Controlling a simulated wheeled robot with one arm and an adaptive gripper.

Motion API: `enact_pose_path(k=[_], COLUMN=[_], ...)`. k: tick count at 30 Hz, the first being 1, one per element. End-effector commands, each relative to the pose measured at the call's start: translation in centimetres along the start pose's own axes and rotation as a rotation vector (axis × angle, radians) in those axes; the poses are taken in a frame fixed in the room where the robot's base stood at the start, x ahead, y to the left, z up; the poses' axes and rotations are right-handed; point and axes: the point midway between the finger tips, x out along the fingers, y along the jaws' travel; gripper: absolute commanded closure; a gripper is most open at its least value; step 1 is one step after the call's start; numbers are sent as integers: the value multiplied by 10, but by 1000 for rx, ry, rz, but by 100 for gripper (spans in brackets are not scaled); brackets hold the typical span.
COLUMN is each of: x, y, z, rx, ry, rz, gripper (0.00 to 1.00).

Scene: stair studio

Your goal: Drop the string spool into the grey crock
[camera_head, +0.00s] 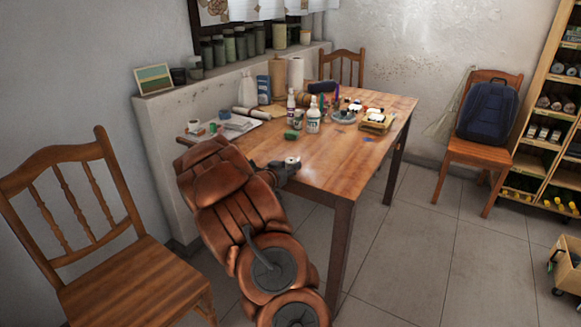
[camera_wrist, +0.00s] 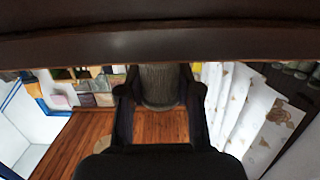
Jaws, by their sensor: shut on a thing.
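My gripper (camera_head: 285,169) is over the near left part of the wooden table, close to its front edge. It is shut on the string spool (camera_head: 293,160), which shows as a small pale round end. In the wrist view the spool (camera_wrist: 160,84) is a grey-brown ribbed cylinder between the two dark fingers of my gripper (camera_wrist: 160,95). I cannot tell whether the spool touches the table. I cannot make out the grey crock with certainty among the small vessels on the table.
Bottles (camera_head: 313,115), a round grey dish (camera_head: 343,117) and several small items crowd the table's (camera_head: 345,152) back half. Its front right part is clear. A wooden chair (camera_head: 95,250) stands at left; another chair (camera_head: 472,152) holds a blue backpack (camera_head: 488,112). A shelf (camera_head: 545,115) is at right.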

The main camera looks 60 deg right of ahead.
Motion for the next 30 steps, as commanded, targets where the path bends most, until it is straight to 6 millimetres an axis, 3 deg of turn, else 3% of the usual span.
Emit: enact_pose_path(k=[8,9,16,30], x=[0,0,0,-5], y=[0,0,0,-1], z=[3,3,2,-2], rx=[-1,-1,0,0], ry=[0,0,1,1], rz=[0,-1,-1,-1], gripper=[98,65,41,41])
